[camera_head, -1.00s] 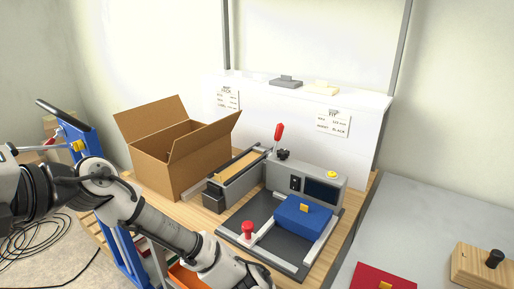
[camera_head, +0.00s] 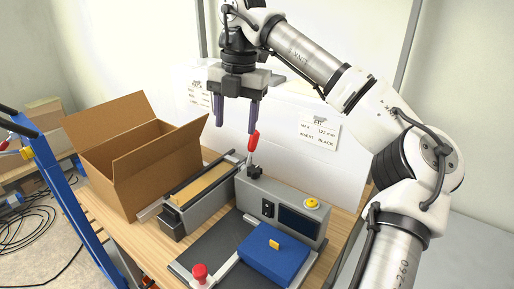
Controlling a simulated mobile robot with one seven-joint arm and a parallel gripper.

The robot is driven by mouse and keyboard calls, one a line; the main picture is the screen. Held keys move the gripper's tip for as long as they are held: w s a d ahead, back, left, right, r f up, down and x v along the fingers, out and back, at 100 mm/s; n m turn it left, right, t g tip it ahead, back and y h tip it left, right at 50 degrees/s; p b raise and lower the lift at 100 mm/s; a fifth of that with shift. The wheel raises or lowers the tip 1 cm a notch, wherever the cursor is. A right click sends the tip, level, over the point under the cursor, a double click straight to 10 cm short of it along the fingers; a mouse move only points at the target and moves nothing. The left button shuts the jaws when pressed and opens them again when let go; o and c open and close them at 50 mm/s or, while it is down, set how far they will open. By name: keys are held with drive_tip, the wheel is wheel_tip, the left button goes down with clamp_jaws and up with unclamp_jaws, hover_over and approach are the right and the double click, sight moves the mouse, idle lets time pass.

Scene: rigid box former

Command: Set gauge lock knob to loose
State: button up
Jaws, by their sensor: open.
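The box former, a grey machine (camera_head: 286,205), stands on the wooden bench. A red knob (camera_head: 199,272) sits on the pale rail at the front left of its dark base plate. A small black knob (camera_head: 254,172) is on top of the machine, just below a red-handled lever (camera_head: 253,140). The frames do not label which knob is the gauge lock. My gripper (camera_head: 235,122) is open and empty, pointing down above the back of the machine. Its fingers are near the red lever handle in the picture; whether they touch it I cannot tell. It is well away from the red front knob.
A blue block (camera_head: 267,257) with a yellow tab lies on the base plate. A yellow button (camera_head: 312,203) is on the machine. An open cardboard box (camera_head: 140,160) stands at left on the bench. A white panel with paper cards is behind. A blue frame (camera_head: 70,205) stands left.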

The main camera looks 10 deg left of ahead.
sight(254, 169)
drive_tip(key=w+d+r+m+h, duration=0.1)
drive_tip(key=w+d, duration=0.1)
drive_tip(key=d, duration=0.1)
wheel_tip(254, 169, down, 14)
drive_tip(key=shift+s+d+r+p, duration=0.15)
drive_tip(key=shift+r+p, duration=0.1)
drive_tip(key=shift+p, duration=0.75)
drive_tip(key=c, duration=1)
drive_tip(key=shift+o, duration=0.2)
